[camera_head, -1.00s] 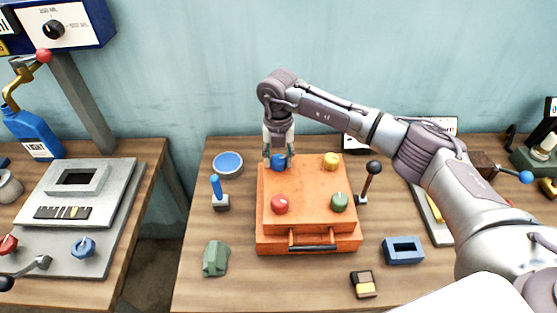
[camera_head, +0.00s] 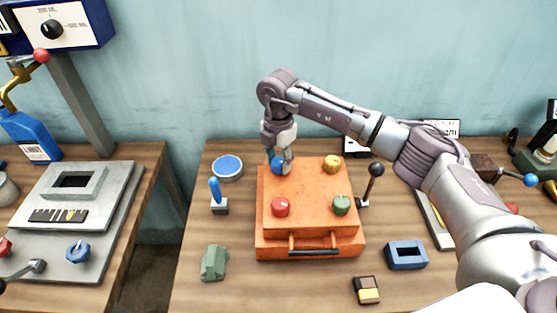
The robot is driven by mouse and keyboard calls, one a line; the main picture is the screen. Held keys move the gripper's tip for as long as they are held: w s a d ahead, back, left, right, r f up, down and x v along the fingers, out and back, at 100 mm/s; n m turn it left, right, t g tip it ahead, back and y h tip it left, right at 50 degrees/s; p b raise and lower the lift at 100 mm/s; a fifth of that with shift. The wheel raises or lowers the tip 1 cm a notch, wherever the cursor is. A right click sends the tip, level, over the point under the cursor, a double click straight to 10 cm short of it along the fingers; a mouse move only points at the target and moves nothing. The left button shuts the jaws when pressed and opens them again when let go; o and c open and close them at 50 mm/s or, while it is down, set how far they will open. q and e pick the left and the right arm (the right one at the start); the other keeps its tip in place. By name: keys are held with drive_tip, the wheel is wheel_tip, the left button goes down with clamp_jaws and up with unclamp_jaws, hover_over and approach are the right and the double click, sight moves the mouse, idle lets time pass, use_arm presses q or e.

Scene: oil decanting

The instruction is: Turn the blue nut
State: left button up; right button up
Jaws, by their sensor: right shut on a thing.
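The blue nut (camera_head: 277,168) sits at the back left corner of the orange box (camera_head: 308,222) on the table. My right gripper (camera_head: 279,163) comes down from above and is shut on the blue nut, with its fingers on either side of it. The fingers partly hide the nut. A red nut (camera_head: 280,207), a green nut (camera_head: 341,205) and a yellow nut (camera_head: 333,164) stand on the other corners of the box. My left gripper is not in view.
A blue-handled lever (camera_head: 217,195) and a round blue-topped tin (camera_head: 227,167) stand left of the box. A black-knobbed lever (camera_head: 374,171) stands at its right. A blue frame block (camera_head: 405,254) and a green block (camera_head: 214,262) lie nearer the front.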

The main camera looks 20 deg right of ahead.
sight(279, 161)
drive_tip(key=shift+w+r, duration=0.1)
drive_tip(key=shift+r, duration=0.05)
idle(0.3)
drive_tip(key=o, duration=1.1)
drive_tip(key=shift+o, duration=0.2)
wheel_tip(279, 161, up, 12)
